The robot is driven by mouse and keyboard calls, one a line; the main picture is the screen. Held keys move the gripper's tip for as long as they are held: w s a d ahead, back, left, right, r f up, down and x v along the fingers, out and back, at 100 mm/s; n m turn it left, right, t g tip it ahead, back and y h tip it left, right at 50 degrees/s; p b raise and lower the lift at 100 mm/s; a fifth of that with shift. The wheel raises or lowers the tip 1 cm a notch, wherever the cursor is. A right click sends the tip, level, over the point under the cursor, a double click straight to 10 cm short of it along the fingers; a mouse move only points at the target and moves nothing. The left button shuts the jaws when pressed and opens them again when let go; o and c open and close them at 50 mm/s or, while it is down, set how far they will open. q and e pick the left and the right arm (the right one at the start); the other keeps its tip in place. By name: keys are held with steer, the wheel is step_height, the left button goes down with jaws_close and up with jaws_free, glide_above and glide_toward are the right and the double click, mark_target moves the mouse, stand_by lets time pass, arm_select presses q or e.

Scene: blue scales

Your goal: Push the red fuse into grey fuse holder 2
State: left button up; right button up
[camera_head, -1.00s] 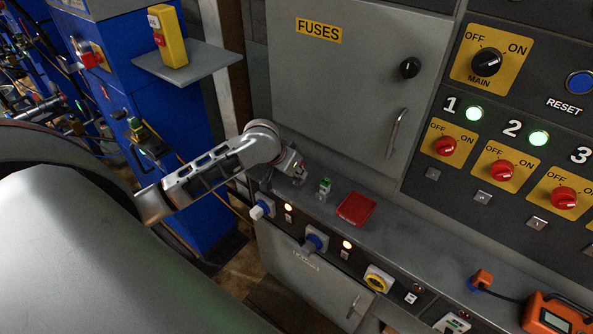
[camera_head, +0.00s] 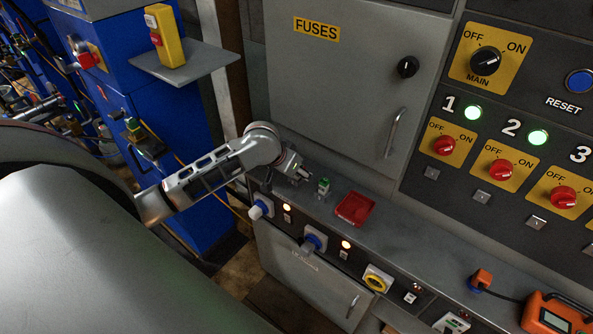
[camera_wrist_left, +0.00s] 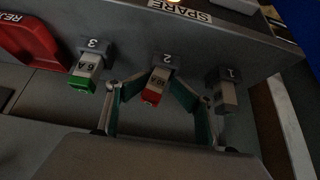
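The red fuse (camera_wrist_left: 154,90) stands at grey fuse holder 2 (camera_wrist_left: 166,62) in the left wrist view, with its pale body entering the holder and its red end sticking out. How deep it sits cannot be told exactly. My left gripper (camera_wrist_left: 157,82) has a fingertip on each side of the fuse and appears shut on it. In the head view this gripper (camera_head: 296,170) is low over the ledge, and the fuse is hidden there. My right gripper is not in view.
Holder 3 (camera_wrist_left: 94,47) beside it holds a green-ended fuse (camera_wrist_left: 83,83); holder 1 (camera_wrist_left: 226,76) is on the other side. A red tray (camera_head: 355,209) lies on the ledge. The grey fuse cabinet (camera_head: 340,90) rises behind. An orange meter (camera_head: 555,315) stands far right.

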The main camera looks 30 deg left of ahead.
arm_select(q)
steer(key=shift+s+f, duration=0.3)
steer(key=shift+f, duration=0.25)
steer(key=shift+s+f, duration=0.25)
steer(key=shift+f, duration=0.25)
steer(key=shift+r, duration=0.1)
steer(key=w+r+v, duration=0.1)
steer(key=v, duration=1.1)
steer(key=shift+r, duration=0.35)
steer(key=shift+w, duration=0.15)
